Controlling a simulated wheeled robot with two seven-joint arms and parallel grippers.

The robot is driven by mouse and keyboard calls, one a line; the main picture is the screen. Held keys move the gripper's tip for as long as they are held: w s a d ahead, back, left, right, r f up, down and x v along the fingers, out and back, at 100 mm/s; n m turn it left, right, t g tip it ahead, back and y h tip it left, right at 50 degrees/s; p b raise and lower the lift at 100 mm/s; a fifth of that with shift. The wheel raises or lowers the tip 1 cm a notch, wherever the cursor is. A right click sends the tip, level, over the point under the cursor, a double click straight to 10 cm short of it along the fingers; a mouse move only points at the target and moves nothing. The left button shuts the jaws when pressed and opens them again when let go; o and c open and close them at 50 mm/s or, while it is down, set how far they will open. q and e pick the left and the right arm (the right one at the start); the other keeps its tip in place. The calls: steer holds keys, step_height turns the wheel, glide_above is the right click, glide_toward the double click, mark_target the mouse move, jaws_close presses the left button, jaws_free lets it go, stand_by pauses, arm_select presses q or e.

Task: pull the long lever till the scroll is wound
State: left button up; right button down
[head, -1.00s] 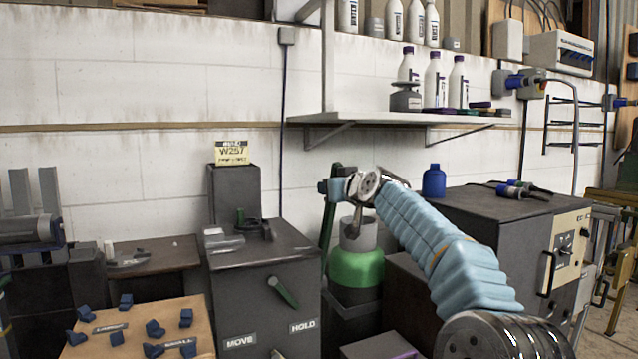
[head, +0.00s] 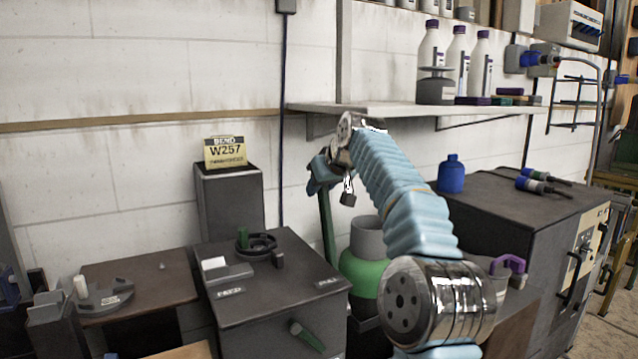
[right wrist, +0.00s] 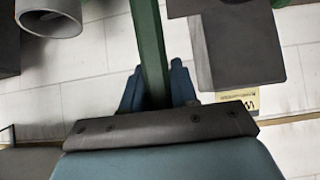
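The long green lever (head: 327,225) stands nearly upright between the dark cabinet and the green gas bottle. My right gripper (head: 322,178) is at its upper part in the head view. In the right wrist view the lever (right wrist: 150,45) runs down between the two blue fingers (right wrist: 156,88), which flank it closely and look shut on it. The lever's foot is hidden. No scroll can be made out. A yellow sign reading W257 (head: 225,152) stands on a dark post. My left gripper is not in view.
The green bottle (head: 365,272) stands close right of the lever. A wall shelf (head: 410,110) holds white bottles above my right arm.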

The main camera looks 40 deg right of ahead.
steer(key=shift+w, duration=0.1)
stand_by(0.3)
steer(key=c, duration=1)
jaws_free()
steer(key=shift+w+d+f, duration=0.1)
steer(key=shift+w, duration=0.1)
steer(key=shift+o, duration=0.2)
steer(key=shift+s, duration=0.1)
steer(key=v, duration=1.4)
